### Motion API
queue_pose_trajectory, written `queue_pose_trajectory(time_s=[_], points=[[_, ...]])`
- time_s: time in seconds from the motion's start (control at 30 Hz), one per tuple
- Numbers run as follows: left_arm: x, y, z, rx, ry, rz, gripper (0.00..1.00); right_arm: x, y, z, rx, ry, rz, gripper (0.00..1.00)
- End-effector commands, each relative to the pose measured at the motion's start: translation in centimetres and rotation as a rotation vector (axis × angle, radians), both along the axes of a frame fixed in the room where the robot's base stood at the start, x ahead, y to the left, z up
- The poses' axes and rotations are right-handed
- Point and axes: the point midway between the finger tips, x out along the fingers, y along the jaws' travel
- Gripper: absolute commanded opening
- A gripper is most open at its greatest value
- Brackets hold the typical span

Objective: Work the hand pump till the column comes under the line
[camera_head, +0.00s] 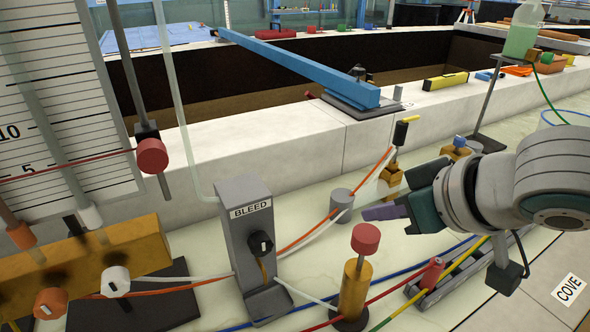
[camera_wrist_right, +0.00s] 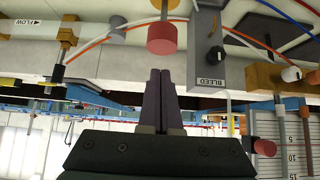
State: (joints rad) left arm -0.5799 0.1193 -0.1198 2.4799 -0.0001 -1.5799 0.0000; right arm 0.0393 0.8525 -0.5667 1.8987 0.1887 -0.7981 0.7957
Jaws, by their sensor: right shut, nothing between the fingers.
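The hand pump (camera_head: 354,287) is an upright brass cylinder with a red knob (camera_head: 366,238) on its rod. The same red knob shows in the right wrist view (camera_wrist_right: 162,39), just beyond my fingertips. My right gripper (camera_head: 372,212) is shut and empty, behind and to the right of the knob, with a gap visible between them. Its two purple fingers lie together in the wrist view (camera_wrist_right: 160,72). The scale board (camera_head: 60,110) with glass tubes stands at the left, with a red line (camera_head: 75,164) across it between 5 and 10. The column's level cannot be made out. My left gripper is out of view.
A grey BLEED block (camera_head: 250,240) with a black knob stands left of the pump. A brass manifold (camera_head: 90,262) with white and orange knobs is at lower left. Coloured hoses cross the bench. A blue bar (camera_head: 295,66) spans the channel behind.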

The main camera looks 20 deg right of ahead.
Motion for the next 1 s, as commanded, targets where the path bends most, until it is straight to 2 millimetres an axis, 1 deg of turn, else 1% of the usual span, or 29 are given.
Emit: queue_pose_trajectory(time_s=[0.03, 0.1, 0.2, 0.63, 0.67, 0.8, 0.9, 1.0], points=[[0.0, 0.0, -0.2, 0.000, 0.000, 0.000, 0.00, -0.1, 0.0, -0.8, -0.001, 0.003, -0.001, 0.00], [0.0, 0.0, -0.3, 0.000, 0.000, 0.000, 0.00, -0.1, 0.0, -1.6, -0.001, 0.002, -0.001, 0.00], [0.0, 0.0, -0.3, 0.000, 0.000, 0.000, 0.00, -0.1, 0.0, -2.2, 0.000, 0.001, 0.000, 0.00], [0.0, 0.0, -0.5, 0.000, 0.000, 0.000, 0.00, -0.1, 0.0, -2.8, 0.000, 0.001, 0.000, 0.00], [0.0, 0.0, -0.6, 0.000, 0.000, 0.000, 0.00, -0.1, 0.0, -3.1, 0.001, 0.001, -0.001, 0.00], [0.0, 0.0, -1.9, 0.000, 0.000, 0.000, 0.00, -0.2, 0.0, -5.8, 0.003, 0.003, -0.004, 0.00], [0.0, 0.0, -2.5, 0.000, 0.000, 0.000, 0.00, -0.2, 0.0, -7.3, 0.002, 0.003, -0.004, 0.00], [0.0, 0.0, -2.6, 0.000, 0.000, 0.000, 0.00, -0.2, 0.0, -7.8, 0.000, 0.003, -0.002, 0.00]])
